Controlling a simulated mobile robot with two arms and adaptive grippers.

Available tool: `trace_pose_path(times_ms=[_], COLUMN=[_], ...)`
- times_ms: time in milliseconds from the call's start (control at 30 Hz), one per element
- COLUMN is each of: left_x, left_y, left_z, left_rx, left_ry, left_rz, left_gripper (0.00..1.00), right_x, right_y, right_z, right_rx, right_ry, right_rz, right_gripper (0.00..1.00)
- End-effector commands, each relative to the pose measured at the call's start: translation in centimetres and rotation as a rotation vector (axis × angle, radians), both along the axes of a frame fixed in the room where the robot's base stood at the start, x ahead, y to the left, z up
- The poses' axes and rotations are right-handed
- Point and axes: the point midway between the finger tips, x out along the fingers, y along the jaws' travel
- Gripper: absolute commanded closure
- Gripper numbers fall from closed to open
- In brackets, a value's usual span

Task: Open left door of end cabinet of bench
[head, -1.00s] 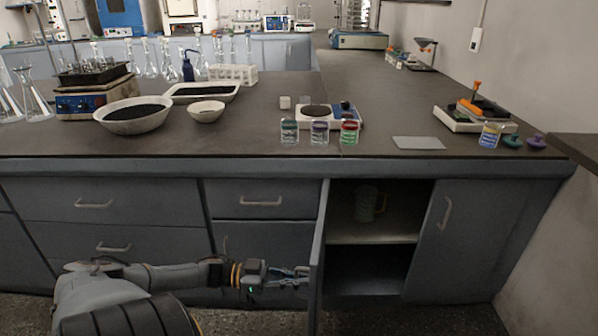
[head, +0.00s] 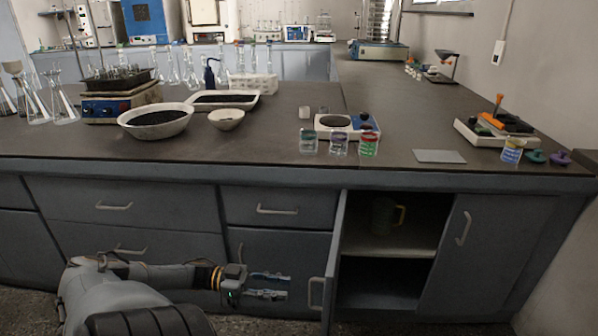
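The end cabinet of the bench has its left door (head: 336,265) swung open, seen nearly edge-on and pointing toward me. Its handle (head: 316,293) is on the door's outer face, at the left. The right door (head: 486,255) is closed. My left gripper (head: 289,285) is left of the open door, in front of the neighbouring grey cabinet front. Its two fingers are apart and point right at the handle, with a gap between their tips and it. Nothing is between the fingers. My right gripper is out of view.
Inside the cabinet a yellowish-green jug (head: 388,214) stands on the upper shelf (head: 405,243); the lower space is dark. Above, the dark bench top (head: 270,150) holds bowls, a scale (head: 346,126) and small jars near the front edge. Drawers are at the left.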

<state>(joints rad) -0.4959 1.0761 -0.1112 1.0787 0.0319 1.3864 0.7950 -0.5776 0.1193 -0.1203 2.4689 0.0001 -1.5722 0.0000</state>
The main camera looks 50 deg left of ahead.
Motion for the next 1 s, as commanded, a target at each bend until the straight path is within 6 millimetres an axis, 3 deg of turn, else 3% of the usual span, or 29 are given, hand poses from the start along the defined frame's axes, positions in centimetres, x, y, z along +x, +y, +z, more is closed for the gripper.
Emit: trace_pose_path(times_ms=[300,1000], left_x=[-2.4,-2.4], left_y=[2.4,2.4], left_z=[0.0,0.0], left_rx=[0.001,-0.001], left_ry=[-0.001,-0.001], left_rz=[0.000,0.000], left_gripper=[0.68,0.68], right_x=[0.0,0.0], right_y=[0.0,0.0], right_z=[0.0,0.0], right_rx=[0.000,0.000], right_ry=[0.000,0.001], right_rz=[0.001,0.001], right_gripper=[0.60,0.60])
